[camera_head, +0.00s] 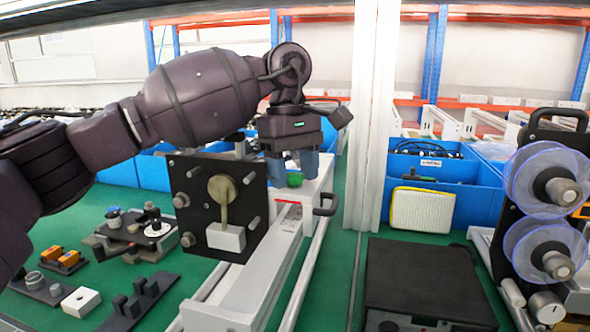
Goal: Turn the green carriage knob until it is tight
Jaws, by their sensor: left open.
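The green carriage knob (295,179) sits on the white carriage of the coder row, just behind the black square plate (212,200). My left gripper (292,166) points down over the knob from above, its grey-blue fingers apart. The fingertips reach to about the knob's height, one on each side of it in the picture. The jaws are open, and I cannot tell whether a finger touches the knob. The knob's upper part is partly hidden by the gripper. My right gripper is not in view.
A black lever handle (326,204) sticks out right of the carriage. A white upright post (371,110) stands close on the right. A black box (430,283) lies front right, near disc reels (548,180). Small fixtures (135,233) lie left on the green table. Blue bins (460,195) stand behind.

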